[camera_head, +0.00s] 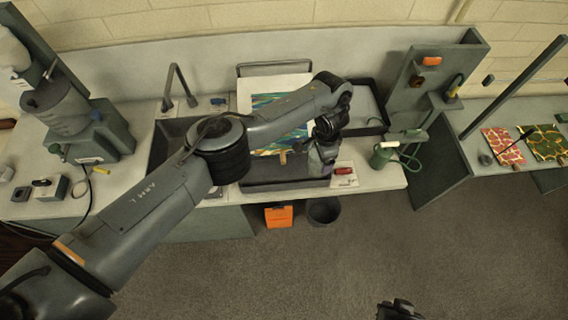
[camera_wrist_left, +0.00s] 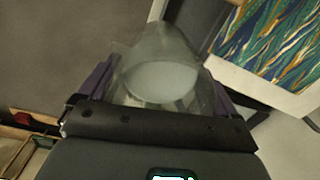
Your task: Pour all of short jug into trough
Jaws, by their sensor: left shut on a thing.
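My left gripper (camera_head: 322,168) reaches over the right end of the long dark tray that looks like the trough (camera_head: 262,186), near the bench's front edge. In the left wrist view its purple fingers (camera_wrist_left: 158,88) are shut on a clear jug, the short jug (camera_wrist_left: 160,50), one finger on each side. A pale, whitish surface shows inside the jug. In the head view the gripper and arm hide most of the jug, so I cannot tell its tilt. No stream of liquid shows. A dark piece at the bottom edge may be my right gripper (camera_head: 400,311); its fingers are unclear.
A marbled sheet (camera_head: 270,108) lies on a white board behind my left arm. A green jug-like can (camera_head: 381,157) and a small red item (camera_head: 344,170) are right of the gripper. A bin (camera_head: 323,211) and an orange box (camera_head: 278,216) stand on the floor below.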

